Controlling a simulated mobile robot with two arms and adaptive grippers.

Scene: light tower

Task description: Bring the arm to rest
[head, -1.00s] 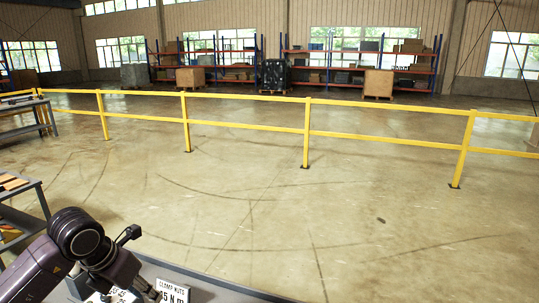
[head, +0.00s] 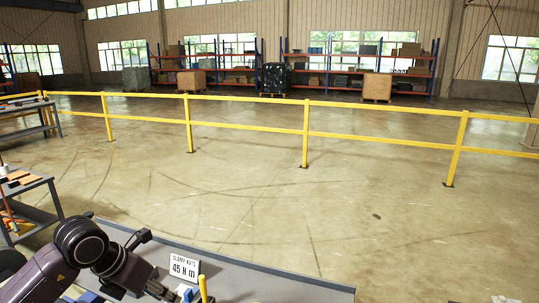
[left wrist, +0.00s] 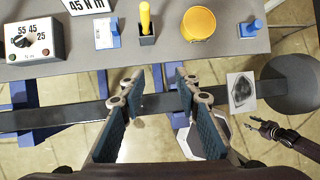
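My left arm enters the head view at the lower left, and its gripper (head: 165,291) is at the bottom edge, partly cut off. In the left wrist view the left gripper (left wrist: 155,88) has its two blue-padded fingers apart with nothing between them. It is just in front of the grey bench edge, over a dark bar and the floor. What appears to be my right gripper (left wrist: 268,130) shows small at the right of the left wrist view; its opening is unclear. It is not in the head view.
The grey bench (left wrist: 200,56) bears a dial box (left wrist: 35,40), a yellow handle in a dark holder (left wrist: 146,22), a yellow round container (left wrist: 198,23) and small blue items. A sign (head: 184,267) reads 45 N m. A yellow railing (head: 245,125) crosses the open floor.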

